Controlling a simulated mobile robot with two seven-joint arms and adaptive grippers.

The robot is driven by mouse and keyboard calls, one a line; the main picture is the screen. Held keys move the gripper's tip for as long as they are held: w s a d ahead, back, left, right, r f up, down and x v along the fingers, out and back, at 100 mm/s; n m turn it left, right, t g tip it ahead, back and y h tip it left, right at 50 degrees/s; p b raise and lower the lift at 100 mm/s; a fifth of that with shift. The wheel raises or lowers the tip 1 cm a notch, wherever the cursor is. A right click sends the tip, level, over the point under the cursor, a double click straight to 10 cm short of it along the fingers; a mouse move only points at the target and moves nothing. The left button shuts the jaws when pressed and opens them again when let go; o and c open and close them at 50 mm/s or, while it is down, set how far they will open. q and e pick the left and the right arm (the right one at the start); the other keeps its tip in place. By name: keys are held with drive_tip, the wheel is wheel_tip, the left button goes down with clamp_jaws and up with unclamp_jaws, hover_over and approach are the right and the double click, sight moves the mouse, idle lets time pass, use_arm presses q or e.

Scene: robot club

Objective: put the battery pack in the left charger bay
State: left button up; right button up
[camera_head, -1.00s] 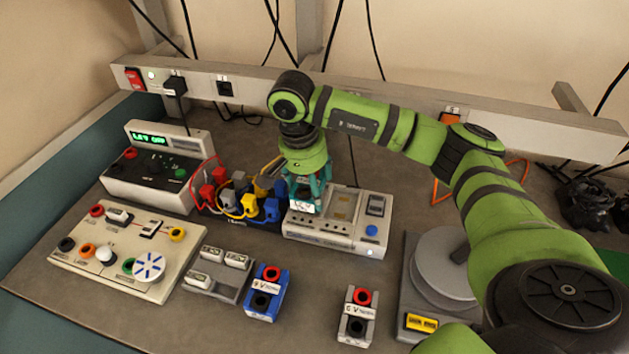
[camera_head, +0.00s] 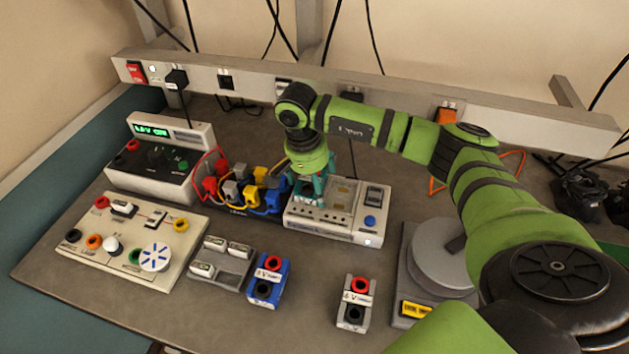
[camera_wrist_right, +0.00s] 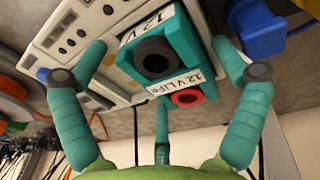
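The battery pack (camera_wrist_right: 188,82) is a teal block labelled 12V LiFe, with a black and a red terminal facing the wrist camera. It is at the left bay of the white charger (camera_head: 331,237); whether it is fully seated I cannot tell. The charger also shows in the wrist view (camera_wrist_right: 88,27). My right gripper (camera_head: 309,192) comes down from above at this bay. In the wrist view its teal fingers (camera_wrist_right: 158,62) stand around the pack, with a gap at the left one. They look open. The charger's right bay is bare. My left gripper is not in view.
Coloured plugs (camera_head: 252,192) stand close left of the charger, beside a power supply (camera_head: 155,178). In front are a switch panel (camera_head: 130,240), a grey tray (camera_head: 236,268), a blue pack (camera_head: 267,288) and a grey pack (camera_head: 355,304). Bare bench lies between the front packs.

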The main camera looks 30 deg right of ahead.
sight(309, 183)
drive_tip(key=shift+r, duration=0.15)
drive_tip(key=r+b, duration=0.1)
drive_tip(key=r, duration=0.1)
drive_tip(key=r+b, duration=0.1)
drive_tip(key=r, duration=0.1)
drive_tip(key=a+r, duration=0.1)
drive_tip(key=r, duration=0.2)
drive_tip(key=shift+w+b, duration=0.15)
drive_tip(key=shift+b, duration=0.25)
drive_tip(key=r, duration=0.5)
drive_tip(key=shift+a, duration=0.4)
drive_tip(key=shift+f, duration=0.1)
